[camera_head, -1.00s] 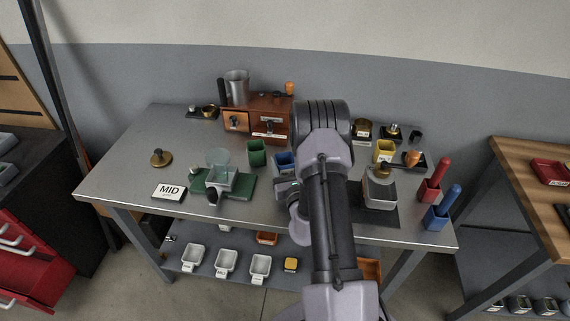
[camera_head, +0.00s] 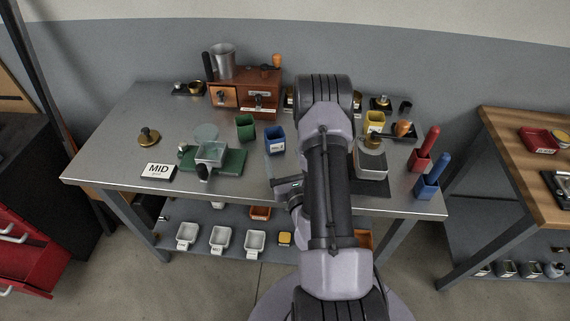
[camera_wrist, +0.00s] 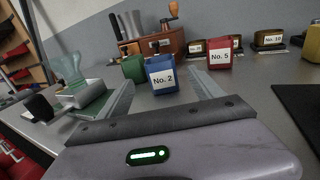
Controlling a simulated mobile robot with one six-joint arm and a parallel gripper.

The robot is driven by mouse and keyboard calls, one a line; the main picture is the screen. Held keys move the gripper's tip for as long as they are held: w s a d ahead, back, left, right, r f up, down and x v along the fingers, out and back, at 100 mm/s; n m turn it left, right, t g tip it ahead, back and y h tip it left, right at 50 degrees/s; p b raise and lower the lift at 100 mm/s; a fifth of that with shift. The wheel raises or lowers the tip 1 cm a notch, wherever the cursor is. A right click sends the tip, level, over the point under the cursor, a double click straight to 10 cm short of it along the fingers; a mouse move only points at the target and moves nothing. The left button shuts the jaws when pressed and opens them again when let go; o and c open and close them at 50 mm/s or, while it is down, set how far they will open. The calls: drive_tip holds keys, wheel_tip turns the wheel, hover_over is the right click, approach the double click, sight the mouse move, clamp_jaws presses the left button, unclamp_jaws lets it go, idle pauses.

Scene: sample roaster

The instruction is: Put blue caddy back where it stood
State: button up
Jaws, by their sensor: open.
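The blue caddy (camera_head: 275,140) stands upright on the grey metal table, just right of the green caddy (camera_head: 246,127). In the wrist view the blue caddy (camera_wrist: 161,76) shows a white label reading "No. 2", with the green caddy (camera_wrist: 134,68) behind it to the left. My gripper (camera_head: 280,172) is open and empty on the near side of the blue caddy. In the wrist view its two pale fingers (camera_wrist: 160,95) point toward the caddy, with the caddy beyond and between them, apart from the palm. Whether the fingertips overlap the caddy's sides is unclear.
A red "No. 5" caddy (camera_wrist: 221,53) stands right of the blue one; my arm hides it in the head view. A wooden drawer box (camera_head: 260,103) is behind. A green mat (camera_head: 233,163) with a glass-topped scale lies left. Yellow caddy (camera_head: 374,122) stands right.

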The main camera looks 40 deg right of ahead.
drive_tip(key=shift+b+v, duration=0.3)
drive_tip(key=shift+v, duration=0.7)
drive_tip(key=w+a+r+n+t+y, duration=0.2)
drive_tip(key=w+a+r+n+y, duration=0.2)
drive_tip(key=a+r+y, duration=0.3)
drive_tip(key=w+a+r+n+t+y, duration=0.2)
drive_tip(key=w+a+r+n+y, duration=0.15)
drive_tip(key=a+r+y, duration=0.35)
drive_tip(key=s+a+r+n+g+y, duration=0.1)
drive_tip(key=a+r+n+g+y, duration=0.1)
drive_tip(key=a+n+y, duration=0.3)
drive_tip(key=s+a+r+n+g+y, duration=0.1)
drive_tip(key=a+r+n, duration=0.15)
drive_tip(key=a, duration=0.35)
drive_tip(key=s+a+r+n+g+y, duration=0.2)
drive_tip(key=s+a+n+g+y, duration=0.1)
drive_tip(key=s+a+n+g, duration=1.2)
drive_tip(key=s+d+f+n+h, duration=0.45)
drive_tip(key=s+h, duration=0.25)
drive_tip(key=h, duration=0.2)
drive_tip(key=w+d+r+n+t+h, duration=0.2)
drive_tip(key=d+r+t+h, duration=0.1)
drive_tip(key=d, duration=0.3)
drive_tip(key=shift+w+r+t+h, duration=0.25)
drive_tip(key=shift+r+t+h, duration=0.15)
drive_tip(key=shift+r, duration=0.5)
